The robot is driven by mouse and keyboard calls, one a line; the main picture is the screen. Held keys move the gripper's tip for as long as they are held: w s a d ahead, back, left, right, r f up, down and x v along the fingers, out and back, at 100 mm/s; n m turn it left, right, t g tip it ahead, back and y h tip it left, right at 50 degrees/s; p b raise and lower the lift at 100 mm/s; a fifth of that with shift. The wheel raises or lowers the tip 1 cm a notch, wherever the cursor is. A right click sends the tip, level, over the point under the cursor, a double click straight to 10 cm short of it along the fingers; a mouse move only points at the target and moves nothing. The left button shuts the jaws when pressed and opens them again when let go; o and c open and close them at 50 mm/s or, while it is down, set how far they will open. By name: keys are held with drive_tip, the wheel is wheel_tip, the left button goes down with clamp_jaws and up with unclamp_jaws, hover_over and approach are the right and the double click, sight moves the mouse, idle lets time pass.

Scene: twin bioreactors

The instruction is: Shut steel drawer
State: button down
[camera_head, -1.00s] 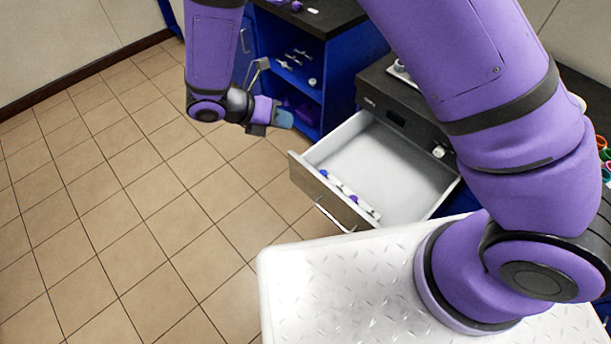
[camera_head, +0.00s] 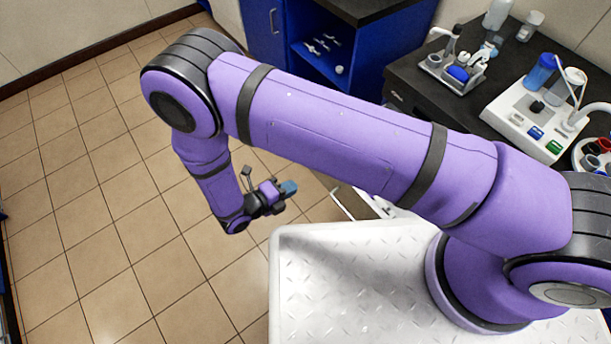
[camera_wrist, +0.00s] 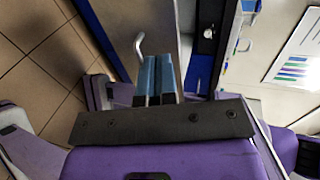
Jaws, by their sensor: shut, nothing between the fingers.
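The steel drawer (camera_head: 354,205) is pulled out below the dark worktop. In the head view my arm covers most of it; a front corner, its bar handle (camera_head: 339,203) and a bit of its inside show below the arm. My gripper (camera_head: 289,187) is shut and empty, left of the drawer front and apart from it in the head view. In the wrist view the blue fingertips (camera_wrist: 158,77) are together with nothing between them. How far the drawer stands out now is hidden.
A blue cabinet (camera_head: 318,62) with open shelves stands behind. The dark worktop (camera_head: 425,82) holds a metal tray (camera_head: 451,73), a white instrument (camera_head: 525,118) and bottles. Tiled floor (camera_head: 90,200) to the left is free.

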drive_tip(key=r+x, duration=0.1)
drive_tip(key=x, duration=1.2)
drive_tip(key=shift+w+d, duration=0.1)
drive_tip(key=shift+d, duration=0.1)
drive_tip(key=w+d, duration=0.9)
drive_tip(key=d, duration=0.5)
drive_tip(key=w+d, duration=1)
drive_tip(key=d, duration=0.4)
drive_tip(key=shift+d, duration=0.2)
drive_tip(key=shift+d+r, duration=0.1)
drive_tip(key=shift+r, duration=0.05)
drive_tip(key=f+v, duration=0.1)
drive_tip(key=v, duration=1.3)
drive_tip(key=shift+a, duration=0.45)
